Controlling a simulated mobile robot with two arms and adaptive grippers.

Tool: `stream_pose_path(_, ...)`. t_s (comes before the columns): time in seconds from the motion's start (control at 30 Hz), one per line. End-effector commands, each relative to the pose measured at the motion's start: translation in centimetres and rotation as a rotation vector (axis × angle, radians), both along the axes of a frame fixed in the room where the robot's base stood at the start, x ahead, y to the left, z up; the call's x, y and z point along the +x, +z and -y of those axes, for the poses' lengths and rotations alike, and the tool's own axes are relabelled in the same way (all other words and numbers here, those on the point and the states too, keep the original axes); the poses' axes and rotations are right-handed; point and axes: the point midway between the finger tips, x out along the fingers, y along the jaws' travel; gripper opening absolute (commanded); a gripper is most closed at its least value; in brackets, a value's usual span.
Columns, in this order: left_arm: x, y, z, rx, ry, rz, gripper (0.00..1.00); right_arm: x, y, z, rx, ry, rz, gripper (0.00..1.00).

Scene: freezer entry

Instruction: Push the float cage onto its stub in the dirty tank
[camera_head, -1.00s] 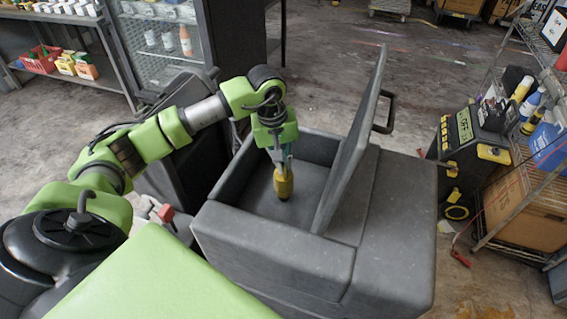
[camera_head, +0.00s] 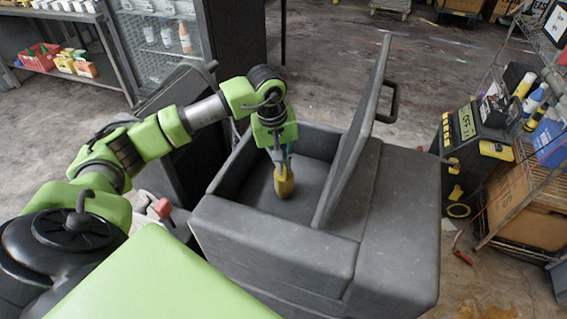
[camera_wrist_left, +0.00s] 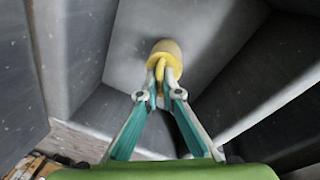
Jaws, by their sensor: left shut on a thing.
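The float cage (camera_head: 284,183), a yellow cylinder with a loop on top, hangs upright inside the open grey tank (camera_head: 270,235). My left gripper (camera_head: 280,161) points down into the tank from above and is shut on the cage's top loop. The left wrist view also shows the cage (camera_wrist_left: 165,47) beyond the shut fingertips (camera_wrist_left: 160,88). The stub is not visible; the cage or the tank walls may hide it. I cannot tell whether the cage touches the tank floor. My right gripper is not in view.
A grey lid (camera_head: 352,140) with a black handle stands raised at the tank's right side. A dark machine with yellow parts (camera_head: 475,150) and a wire shelf with boxes stand farther right. A glass-door fridge (camera_head: 165,45) is behind left. Open floor lies behind the tank.

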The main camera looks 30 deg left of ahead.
Motion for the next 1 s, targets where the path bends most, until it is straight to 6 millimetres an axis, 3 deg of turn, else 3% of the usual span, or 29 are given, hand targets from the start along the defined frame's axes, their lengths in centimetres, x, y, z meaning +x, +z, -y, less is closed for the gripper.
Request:
stream_pose_path(0.27, 0.0, 0.1, 0.0, 0.0, 0.0, 0.0, 0.0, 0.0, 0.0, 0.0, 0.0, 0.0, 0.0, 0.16)
stream_pose_path(1.0, 0.0, 3.1, 0.1, -0.001, -0.001, 0.001, 0.0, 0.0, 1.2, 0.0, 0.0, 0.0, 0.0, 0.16)
